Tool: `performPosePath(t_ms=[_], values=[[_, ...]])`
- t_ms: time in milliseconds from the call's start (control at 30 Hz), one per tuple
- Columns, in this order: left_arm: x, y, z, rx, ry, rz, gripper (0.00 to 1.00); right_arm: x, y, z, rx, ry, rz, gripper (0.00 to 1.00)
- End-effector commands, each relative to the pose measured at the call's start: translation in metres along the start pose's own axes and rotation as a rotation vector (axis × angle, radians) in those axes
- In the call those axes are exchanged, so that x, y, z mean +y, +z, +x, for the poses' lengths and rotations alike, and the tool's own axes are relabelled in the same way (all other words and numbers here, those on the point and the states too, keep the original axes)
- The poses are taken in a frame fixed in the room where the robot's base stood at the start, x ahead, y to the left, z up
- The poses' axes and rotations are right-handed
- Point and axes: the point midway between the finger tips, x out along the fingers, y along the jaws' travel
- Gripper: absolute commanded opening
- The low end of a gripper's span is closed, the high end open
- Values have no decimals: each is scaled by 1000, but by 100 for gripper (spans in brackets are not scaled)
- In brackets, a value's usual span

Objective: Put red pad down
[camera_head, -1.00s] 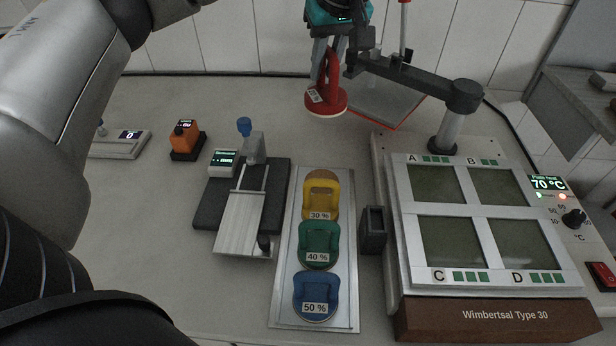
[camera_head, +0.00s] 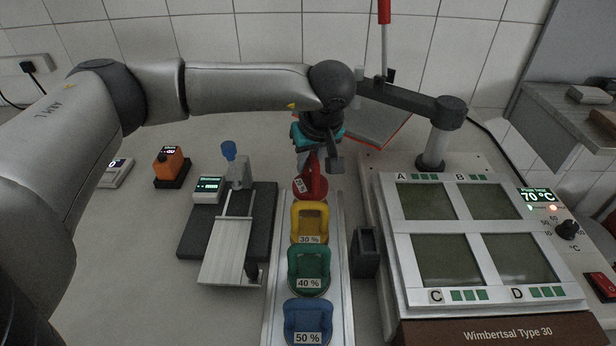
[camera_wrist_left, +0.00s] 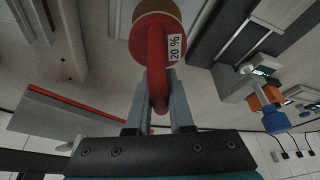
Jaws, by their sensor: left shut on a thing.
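The red pad (camera_head: 311,186) has a handle and a "20 %" label. My left gripper (camera_head: 308,160) is shut on its handle, and the pad is at the far end of the metal tray (camera_head: 341,228), behind the yellow pad (camera_head: 310,221). I cannot tell whether the red pad touches the tray. In the left wrist view the red pad (camera_wrist_left: 156,40) sits beyond the fingers (camera_wrist_left: 158,100), its round base pointing away. The yellow 30 %, green 40 % (camera_head: 309,268) and blue 50 % (camera_head: 308,320) pads stand in a row on the tray. My right gripper does not show.
A hot plate device (camera_head: 467,330) with four glass fields stands right of the tray, with a dark small box (camera_head: 366,250) between. A swing arm (camera_head: 405,99) reaches over the back. Left are a dark board with a metal slide (camera_head: 233,240) and an orange device (camera_head: 171,166).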

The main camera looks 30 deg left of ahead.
Motion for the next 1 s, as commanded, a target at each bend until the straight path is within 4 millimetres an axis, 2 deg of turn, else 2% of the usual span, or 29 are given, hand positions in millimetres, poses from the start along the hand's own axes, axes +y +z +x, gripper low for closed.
performPosePath(t_ms=[300, 700, 733, 967, 1000], values=[[1, 14, 34, 2, 2, -2, 0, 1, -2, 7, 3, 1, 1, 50], [1, 15, 38, 3, 3, -2, 0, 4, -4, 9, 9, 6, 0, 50], [0, 16, 39, -1, -2, 0, 23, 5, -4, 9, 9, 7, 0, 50], [0, 16, 38, -1, -2, 0, 49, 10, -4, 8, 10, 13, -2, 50], [0, 16, 38, -1, -2, 0, 50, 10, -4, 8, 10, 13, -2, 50]])
